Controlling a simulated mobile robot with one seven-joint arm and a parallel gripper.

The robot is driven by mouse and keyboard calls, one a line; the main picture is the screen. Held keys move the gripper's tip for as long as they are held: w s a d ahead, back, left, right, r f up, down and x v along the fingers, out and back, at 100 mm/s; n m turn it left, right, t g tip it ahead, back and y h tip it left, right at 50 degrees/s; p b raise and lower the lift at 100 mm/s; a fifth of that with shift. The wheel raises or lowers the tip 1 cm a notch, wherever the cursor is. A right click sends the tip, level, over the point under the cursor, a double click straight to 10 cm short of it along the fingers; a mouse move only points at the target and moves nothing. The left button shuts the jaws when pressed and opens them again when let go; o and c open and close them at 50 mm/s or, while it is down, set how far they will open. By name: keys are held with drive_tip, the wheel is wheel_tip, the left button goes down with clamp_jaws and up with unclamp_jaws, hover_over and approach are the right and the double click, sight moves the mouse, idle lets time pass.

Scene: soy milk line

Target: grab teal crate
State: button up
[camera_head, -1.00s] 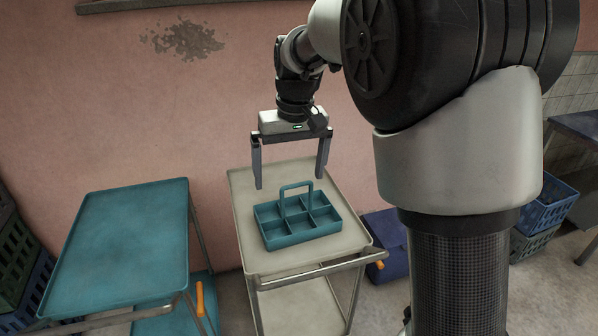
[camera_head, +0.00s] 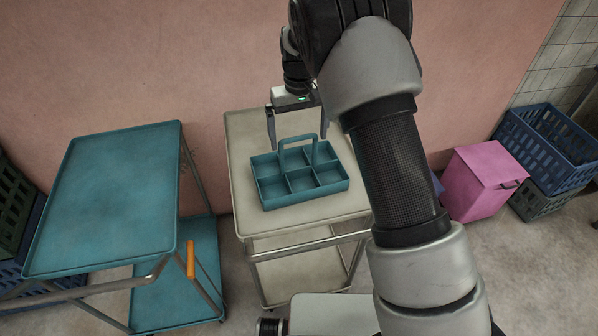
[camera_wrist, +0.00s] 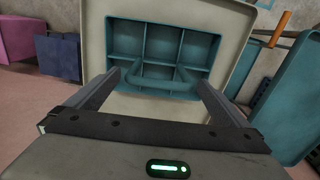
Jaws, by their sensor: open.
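The teal crate (camera_head: 301,193) is a shallow carrier with several compartments and an arched handle. It stands upright on the cream top of a cart (camera_head: 246,216). My gripper (camera_head: 293,145) is open, fingers pointing down, at the back of the crate near the handle. In the wrist view the crate (camera_wrist: 117,42) lies ahead of my open gripper (camera_wrist: 163,80). Its handle (camera_wrist: 160,84) shows between the two fingers, which appear apart from it. Whether a finger touches the handle cannot be told.
A teal cart (camera_head: 100,205) with an orange grip (camera_head: 190,260) stands at left. A pink box (camera_head: 482,182) and blue crates (camera_head: 548,145) stand on the floor at right. The pink wall is close behind the carts. The cream cart top around the crate is clear.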

drive_tip(key=f, duration=0.9)
drive_tip(key=shift+w+a+f+p, duration=0.1)
drive_tip(key=shift+w+f+p, duration=0.15)
drive_tip(key=shift+f+p, duration=0.05)
drive_tip(key=shift+r, duration=0.1)
drive_tip(key=c, duration=1.5)
